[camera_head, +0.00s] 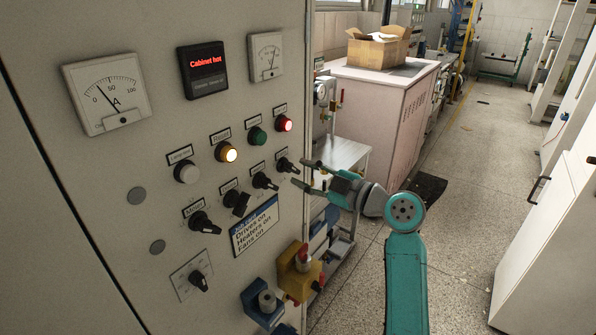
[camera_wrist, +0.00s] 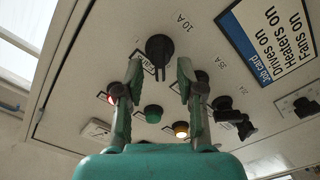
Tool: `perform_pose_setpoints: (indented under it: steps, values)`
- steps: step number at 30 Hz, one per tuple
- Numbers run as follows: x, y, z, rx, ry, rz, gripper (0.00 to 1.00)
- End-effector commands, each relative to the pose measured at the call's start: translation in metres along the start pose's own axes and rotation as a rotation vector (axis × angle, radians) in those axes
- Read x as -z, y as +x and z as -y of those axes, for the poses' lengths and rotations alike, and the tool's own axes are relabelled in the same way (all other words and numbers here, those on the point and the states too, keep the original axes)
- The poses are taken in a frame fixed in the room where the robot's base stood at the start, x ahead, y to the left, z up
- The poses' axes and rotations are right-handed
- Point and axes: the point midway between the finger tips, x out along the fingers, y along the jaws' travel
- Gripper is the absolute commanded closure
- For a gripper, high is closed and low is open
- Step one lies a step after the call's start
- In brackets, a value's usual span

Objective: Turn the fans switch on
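A row of black rotary switches runs up the grey cabinet (camera_head: 140,265). The rightmost switch (camera_head: 284,165) is closest to my gripper (camera_head: 301,173), whose open fingers point at it from the right. In the wrist view a black knob (camera_wrist: 159,48) shows just beyond and between the spread fingers of my gripper (camera_wrist: 159,70); I see no clear contact. Other switches stand to its left in the head view (camera_head: 264,181). The job card (camera_head: 255,226) reads "Drives on, Heaters on, Fans on".
A red lamp (camera_head: 284,123) and an amber lamp (camera_head: 228,153) glow above the switches. A display (camera_head: 203,72) reads "Cabinet hot". A yellow box with a red knob (camera_head: 299,272) juts out below. Open floor (camera_head: 460,200) lies to the right.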

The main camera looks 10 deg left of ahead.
Motion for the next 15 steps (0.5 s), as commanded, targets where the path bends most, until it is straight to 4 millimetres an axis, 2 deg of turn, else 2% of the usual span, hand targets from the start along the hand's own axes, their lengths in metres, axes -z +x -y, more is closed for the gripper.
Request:
perform_pose_setpoints:
  steps: [6, 15]
  values:
    - [0.000, 0.021, 0.000, 0.000, 0.000, -0.001, 0.62]
    - [0.000, 0.025, 0.000, -0.001, 0.000, 0.000, 0.62]
